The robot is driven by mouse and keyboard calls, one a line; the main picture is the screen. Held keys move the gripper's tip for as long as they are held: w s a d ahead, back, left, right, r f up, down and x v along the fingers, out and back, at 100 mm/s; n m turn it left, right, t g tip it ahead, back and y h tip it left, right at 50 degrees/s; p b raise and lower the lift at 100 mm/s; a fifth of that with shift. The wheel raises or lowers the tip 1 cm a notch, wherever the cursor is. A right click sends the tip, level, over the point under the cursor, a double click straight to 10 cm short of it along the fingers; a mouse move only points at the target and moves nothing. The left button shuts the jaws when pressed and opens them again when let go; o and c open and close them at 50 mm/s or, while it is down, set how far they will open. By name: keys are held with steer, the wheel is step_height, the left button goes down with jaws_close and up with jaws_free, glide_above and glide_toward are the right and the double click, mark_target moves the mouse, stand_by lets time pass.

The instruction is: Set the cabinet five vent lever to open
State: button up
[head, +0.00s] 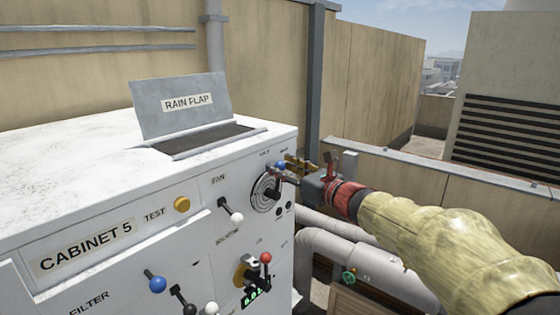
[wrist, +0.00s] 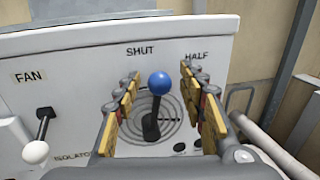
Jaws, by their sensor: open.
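The vent lever has a blue ball knob (head: 280,166) on the upper right of the white front marked CABINET 5 (head: 85,246). In the wrist view the vent lever (wrist: 152,126) is a dark stem over a ringed round vent, with its blue knob up near the SHUT label and leaning slightly right. HALF is printed to the right of SHUT; no OPEN label is visible, and my right finger covers part of the panel. My gripper (wrist: 159,74) is open, with one finger on each side of the blue knob and gaps between. In the head view my gripper (head: 296,168) partly hides the vent.
A white-knobbed FAN lever (wrist: 38,150) is left of the vent. Below are a red-knobbed lever (head: 265,258) and a blue-knobbed filter lever (head: 155,282). The raised rain flap (head: 180,105) stands on top. Grey pipes (head: 345,255) run right of the cabinet.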

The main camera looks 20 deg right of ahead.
steer(key=shift+w+a, duration=0.3)
steer(key=shift+w, duration=0.3)
steer(key=c, duration=0.3)
jaws_close()
stand_by(0.4)
